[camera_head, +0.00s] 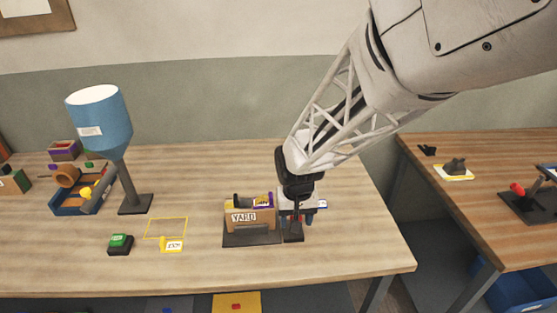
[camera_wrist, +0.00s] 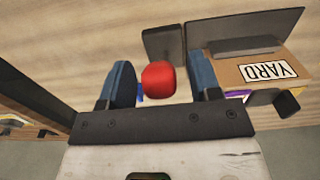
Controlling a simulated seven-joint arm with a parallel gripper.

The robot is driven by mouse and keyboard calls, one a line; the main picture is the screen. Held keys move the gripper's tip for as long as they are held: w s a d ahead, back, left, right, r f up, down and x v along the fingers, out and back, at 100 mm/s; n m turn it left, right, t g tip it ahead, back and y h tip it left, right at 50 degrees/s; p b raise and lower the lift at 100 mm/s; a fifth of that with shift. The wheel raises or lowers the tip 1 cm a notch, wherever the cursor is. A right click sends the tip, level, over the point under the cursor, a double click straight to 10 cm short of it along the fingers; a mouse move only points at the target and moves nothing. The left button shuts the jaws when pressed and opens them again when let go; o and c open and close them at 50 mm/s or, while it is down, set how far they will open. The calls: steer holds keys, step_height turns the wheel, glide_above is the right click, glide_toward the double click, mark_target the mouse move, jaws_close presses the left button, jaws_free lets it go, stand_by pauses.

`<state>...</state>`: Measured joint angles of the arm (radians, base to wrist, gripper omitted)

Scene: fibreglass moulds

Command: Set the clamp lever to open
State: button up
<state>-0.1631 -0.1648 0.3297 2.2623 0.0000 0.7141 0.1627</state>
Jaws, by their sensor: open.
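A red knob (camera_wrist: 159,77) shows in the wrist view between the two blue fingers of my gripper (camera_wrist: 161,70). It looks like the end of the clamp lever, but the lever's shaft and any open or shut marking are hidden. The fingers are apart, one on each side of the knob; I cannot tell whether either touches it. In the head view my gripper (camera_head: 298,216) points down just right of the box marked YARD (camera_head: 243,218). A dark upright piece with a dark foot (camera_head: 293,238) stands there, and my gripper hides the knob.
The YARD box also shows in the wrist view (camera_wrist: 240,72), close to the right finger. A blue hopper (camera_head: 100,125) on a stand, a blue bin (camera_head: 72,208) and a green-topped block (camera_head: 120,243) are to the left. Another table (camera_head: 480,215) is at right, past a gap.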

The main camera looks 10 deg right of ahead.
jaws_close()
steer(key=shift+w, duration=0.15)
stand_by(0.4)
steer(key=shift+w+r+g, duration=0.25)
steer(key=shift+w+g, duration=0.4)
steer(key=shift+g, duration=0.2)
steer(key=shift+w+r+g, duration=0.2)
steer(key=shift+w+g, duration=0.45)
steer(key=shift+g, duration=0.2)
steer(key=w+f+g, duration=0.1)
steer(key=w+g, duration=0.5)
steer(key=w, duration=0.1)
